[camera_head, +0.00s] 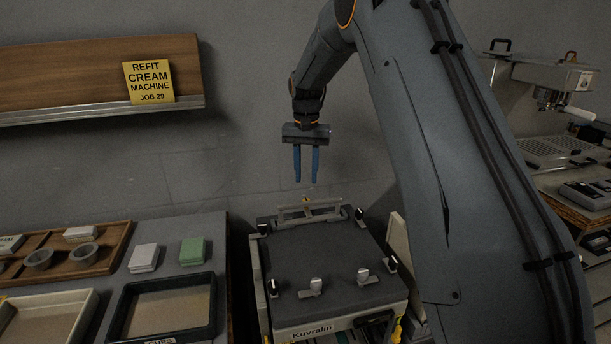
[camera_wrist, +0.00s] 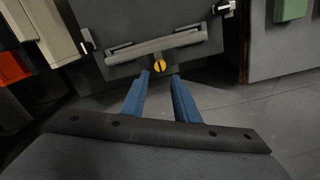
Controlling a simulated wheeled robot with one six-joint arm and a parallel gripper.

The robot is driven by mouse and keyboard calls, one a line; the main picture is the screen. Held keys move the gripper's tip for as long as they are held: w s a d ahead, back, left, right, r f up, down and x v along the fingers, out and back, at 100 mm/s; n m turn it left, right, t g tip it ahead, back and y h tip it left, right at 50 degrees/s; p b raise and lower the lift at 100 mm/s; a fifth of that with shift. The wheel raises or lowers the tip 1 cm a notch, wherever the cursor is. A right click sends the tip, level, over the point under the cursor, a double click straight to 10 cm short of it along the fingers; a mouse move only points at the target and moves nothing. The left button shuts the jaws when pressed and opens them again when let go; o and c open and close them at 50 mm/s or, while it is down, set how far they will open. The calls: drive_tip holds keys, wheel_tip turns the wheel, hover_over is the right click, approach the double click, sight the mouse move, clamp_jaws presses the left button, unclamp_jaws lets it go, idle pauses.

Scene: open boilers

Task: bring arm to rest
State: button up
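My gripper (camera_head: 306,166) hangs from my arm with its two blue fingers pointing down, above the back edge of a dark-topped machine (camera_head: 325,250) labelled "Kuvralin". The fingers are apart with nothing between them. In the wrist view my gripper (camera_wrist: 161,80) also shows two separate blue fingers, empty. Beyond them are the machine's light bar handle (camera_wrist: 155,46) and a round yellow knob (camera_wrist: 160,66). The fingers appear apart from the bar and the knob.
Left, a bench holds a wooden tray (camera_head: 112,262) with grey cups, a dark tray (camera_head: 122,312), a white block (camera_head: 144,257) and a green block (camera_head: 192,250). A wall shelf (camera_head: 60,111) bears a yellow note (camera_head: 148,82). A coffee machine (camera_head: 540,85) stands right.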

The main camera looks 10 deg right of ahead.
drive_tip(key=shift+s, duration=0.1)
drive_tip(key=s+f+n, duration=0.2)
drive_tip(key=s, duration=1.6)
drive_tip(key=s+f+n, duration=0.2)
drive_tip(key=s+f, duration=0.1)
drive_tip(key=s, duration=1.5)
drive_tip(key=shift+s+a+n+t, duration=0.25)
drive_tip(key=shift+a+n+t, duration=0.05)
